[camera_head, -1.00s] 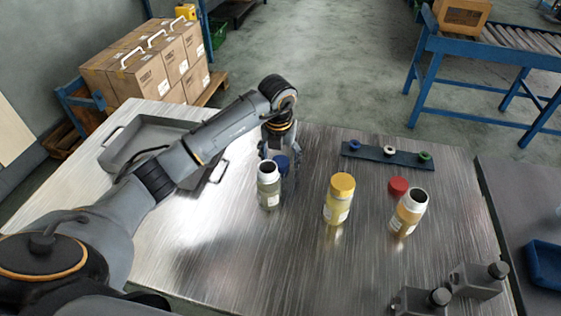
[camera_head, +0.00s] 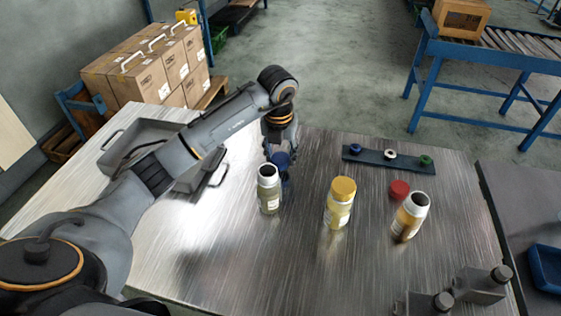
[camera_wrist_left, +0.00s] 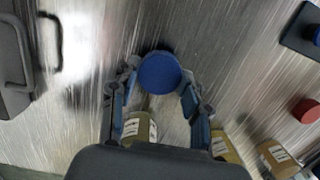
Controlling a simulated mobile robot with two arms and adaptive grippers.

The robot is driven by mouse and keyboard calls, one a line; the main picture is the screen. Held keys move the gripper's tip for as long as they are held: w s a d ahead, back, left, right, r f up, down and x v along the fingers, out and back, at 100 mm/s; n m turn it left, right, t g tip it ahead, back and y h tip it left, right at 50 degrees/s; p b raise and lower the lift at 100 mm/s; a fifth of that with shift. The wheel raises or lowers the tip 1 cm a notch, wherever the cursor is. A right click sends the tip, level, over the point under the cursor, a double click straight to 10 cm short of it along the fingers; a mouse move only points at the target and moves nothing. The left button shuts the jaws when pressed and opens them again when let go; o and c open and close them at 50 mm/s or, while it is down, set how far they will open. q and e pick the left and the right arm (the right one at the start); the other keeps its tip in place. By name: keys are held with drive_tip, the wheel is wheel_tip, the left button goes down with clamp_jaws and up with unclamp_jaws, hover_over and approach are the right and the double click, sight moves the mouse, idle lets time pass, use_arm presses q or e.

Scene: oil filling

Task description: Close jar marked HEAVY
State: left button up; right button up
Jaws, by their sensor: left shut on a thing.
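My left gripper (camera_head: 281,168) is shut on the blue lid (camera_head: 280,159), just behind an open clear jar (camera_head: 268,192) with a white label. In the left wrist view the lid (camera_wrist_left: 160,73) sits between the fingertips, and that jar (camera_wrist_left: 139,128) is partly hidden by the gripper. A jar with a yellow lid (camera_head: 340,190) stands in the middle. To its right is an open jar (camera_head: 409,217) of amber contents, with a red lid (camera_head: 399,189) behind it. The label words are too small to read. My right gripper is not in view.
A dark strip (camera_head: 405,159) with blue, white and green round pieces lies at the back. A grey tray (camera_head: 140,142) with handles is at the left, partly behind my arm. Grey blocks with black knobs (camera_head: 480,283) stand at the front right. The table's front middle is clear.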

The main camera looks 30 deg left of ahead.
sight(269, 189)
use_arm(q)
drive_tip(key=s+d+r, duration=0.9)
drive_tip(key=d+r, duration=0.1)
drive_tip(key=shift+s+d+r+p, duration=0.15)
drive_tip(key=shift+d+r+p, duration=0.05)
drive_tip(key=shift+d+p, duration=0.1)
drive_tip(key=s+f+n+g, duration=0.1)
drive_tip(key=s+f+n, duration=0.2)
drive_tip(key=n, duration=1.3)
drive_tip(key=s+a+f+n+g, duration=0.1)
drive_tip(key=s+f+n, duration=0.2)
drive_tip(key=n, duration=1.4)
drive_tip(key=s, duration=0.4)
drive_tip(key=shift+a+f+g, duration=0.15)
drive_tip(key=shift+a+g, duration=0.15)
drive_tip(key=shift+g, duration=0.1)
drive_tip(key=shift+s, duration=0.1)
